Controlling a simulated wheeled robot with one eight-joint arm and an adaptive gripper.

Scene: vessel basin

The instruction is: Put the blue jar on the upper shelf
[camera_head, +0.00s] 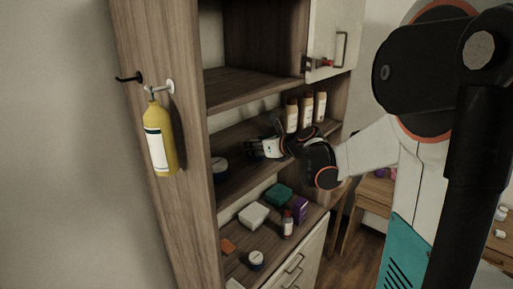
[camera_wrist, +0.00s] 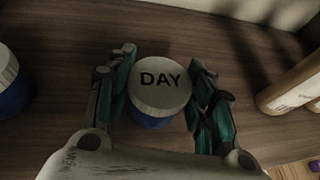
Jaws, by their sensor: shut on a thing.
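A blue jar with a white lid marked DAY (camera_wrist: 158,88) stands upright between the fingers of my gripper (camera_wrist: 162,72) in the wrist view. The fingers are shut on its two sides. In the head view my gripper (camera_head: 262,148) reaches into the middle compartment of the wooden shelf unit, above its board (camera_head: 240,183); the held jar is mostly hidden there. A second blue jar with a pale lid (camera_wrist: 8,85) is to the left in the wrist view, and also shows in the head view (camera_head: 219,168). The higher board (camera_head: 235,87) looks empty.
Several pale bottles with orange-brown caps (camera_head: 307,110) stand right of my gripper. A white cabinet door (camera_head: 335,40) is at upper right. A yellow bottle (camera_head: 160,140) hangs on the unit's side. The lower surface holds a white block (camera_head: 254,215), a green block (camera_head: 279,194) and smaller items.

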